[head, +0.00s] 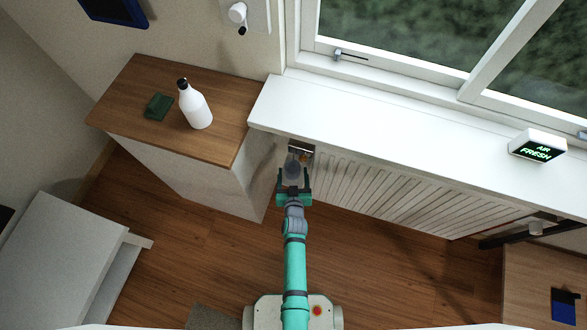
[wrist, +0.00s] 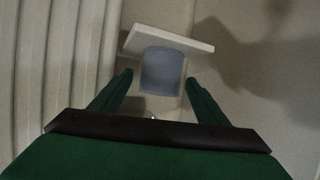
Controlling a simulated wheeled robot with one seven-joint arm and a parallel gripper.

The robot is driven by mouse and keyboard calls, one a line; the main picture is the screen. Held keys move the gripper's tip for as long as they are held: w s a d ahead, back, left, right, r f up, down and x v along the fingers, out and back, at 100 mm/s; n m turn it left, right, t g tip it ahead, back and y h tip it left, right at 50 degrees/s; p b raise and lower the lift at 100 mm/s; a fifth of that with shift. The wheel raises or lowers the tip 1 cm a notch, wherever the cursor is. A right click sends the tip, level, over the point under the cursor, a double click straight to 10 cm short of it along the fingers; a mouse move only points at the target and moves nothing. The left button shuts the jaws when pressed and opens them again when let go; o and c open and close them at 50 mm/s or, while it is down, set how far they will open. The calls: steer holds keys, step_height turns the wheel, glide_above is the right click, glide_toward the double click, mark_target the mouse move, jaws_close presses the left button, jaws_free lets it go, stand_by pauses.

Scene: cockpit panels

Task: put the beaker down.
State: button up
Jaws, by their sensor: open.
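The beaker (wrist: 162,72) shows in the wrist view as a bluish-grey cylinder. One end of it meets a small pale square plate (wrist: 172,39); whether it rests on the plate I cannot tell for sure. My gripper (wrist: 159,79) is open, with one fingertip on each side of the beaker and a narrow gap visible on both sides. In the head view my gripper (head: 293,184) is low in front of the wall at the radiator's left end. The beaker appears there as a small grey shape (head: 293,168) just beyond the fingers.
The ribbed radiator (head: 370,195) is right of my gripper, under the white windowsill (head: 400,130). A wooden-topped cabinet (head: 150,85) at left bears a white bottle (head: 195,106) and a green block (head: 158,106). A lit sign (head: 538,145) stands on the sill. The floor (head: 390,270) is mostly clear.

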steer(key=w+r+v, duration=0.1)
steer(key=r+v, duration=0.2)
steer(key=v, duration=2.5)
steer(key=s+r+t, duration=0.1)
steer(key=s+r, duration=0.4)
steer(key=r, duration=0.4)
steer(key=s+r, duration=0.4)
steer(key=r, duration=0.5)
steer(key=shift+s+r+t, duration=0.15)
steer(key=shift+s+t, duration=0.25)
steer(key=shift+a, duration=0.2)
